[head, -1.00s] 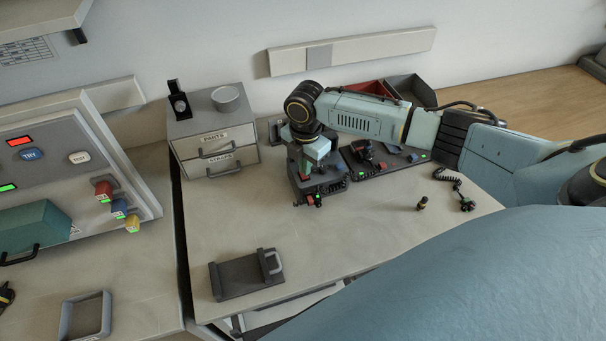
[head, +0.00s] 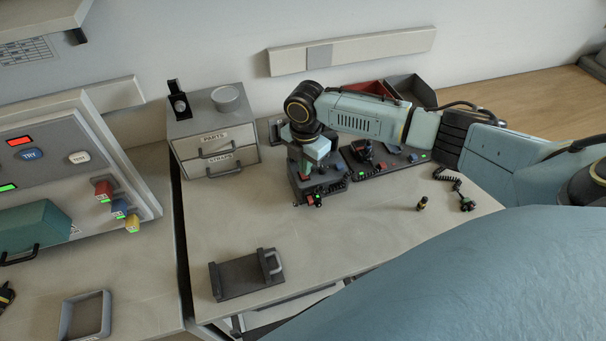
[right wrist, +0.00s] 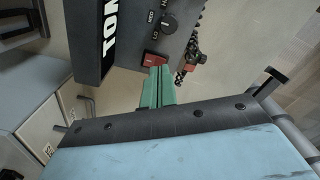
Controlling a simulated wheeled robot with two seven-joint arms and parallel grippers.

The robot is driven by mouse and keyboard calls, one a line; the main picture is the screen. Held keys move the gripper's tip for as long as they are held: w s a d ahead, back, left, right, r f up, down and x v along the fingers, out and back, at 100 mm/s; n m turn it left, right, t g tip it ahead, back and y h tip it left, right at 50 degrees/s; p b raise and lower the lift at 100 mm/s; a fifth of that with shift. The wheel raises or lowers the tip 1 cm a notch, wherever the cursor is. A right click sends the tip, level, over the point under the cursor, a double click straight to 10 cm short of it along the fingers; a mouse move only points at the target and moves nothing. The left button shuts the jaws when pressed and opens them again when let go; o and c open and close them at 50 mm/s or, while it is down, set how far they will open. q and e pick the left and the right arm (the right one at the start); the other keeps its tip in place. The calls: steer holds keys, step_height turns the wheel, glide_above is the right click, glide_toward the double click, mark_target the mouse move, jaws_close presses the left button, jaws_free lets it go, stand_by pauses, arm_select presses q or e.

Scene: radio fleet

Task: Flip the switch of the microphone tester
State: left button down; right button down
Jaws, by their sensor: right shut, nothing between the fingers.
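A dark box (head: 335,189) stands on the table under my right gripper; I take it for the microphone tester, though no such name is readable. In the right wrist view it has a large white label starting "TON", a black knob (right wrist: 169,22) marked LO and MED, and a red switch (right wrist: 153,59). My right gripper (right wrist: 159,72) is shut and empty, its green fingertips at the switch's near edge; I cannot tell whether they touch. In the head view my right gripper (head: 308,172) hides part of the box. My left gripper is not in view.
A second dark device (head: 385,160) stands close to the right. A dark tray with a handle (head: 240,279) lies in front. The table's middle is clear.

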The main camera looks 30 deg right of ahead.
steer(key=shift+f+b, duration=0.45)
steer(key=shift+f, duration=0.45)
stand_by(0.4)
step_height(320, 180, up, 7)
steer(key=p, duration=0.7)
steer(key=shift+p, duration=0.4)
